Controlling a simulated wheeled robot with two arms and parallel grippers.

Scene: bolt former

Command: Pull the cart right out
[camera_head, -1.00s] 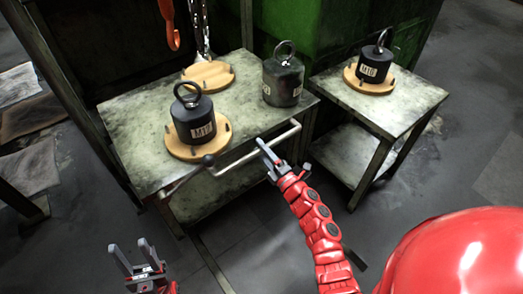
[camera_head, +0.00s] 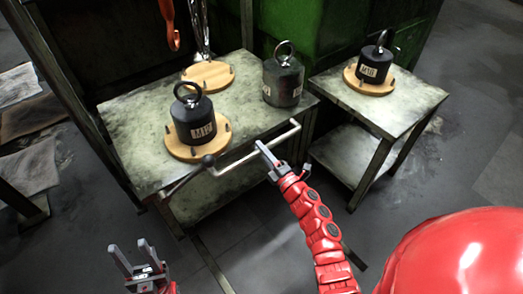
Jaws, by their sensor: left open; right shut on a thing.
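The cart (camera_head: 135,135) is a worn grey metal table with a lower shelf, standing left of centre against the green machine. My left gripper (camera_head: 129,250) is open and empty, low at the left, apart from the cart.
On the cart are a black weight (camera_head: 193,122) on a wooden disc, an empty wooden disc (camera_head: 208,74) and a dark weight (camera_head: 283,82). A second table (camera_head: 395,105) with another weight stands close on the right. An orange hook (camera_head: 171,30) hangs behind. The floor in front is clear.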

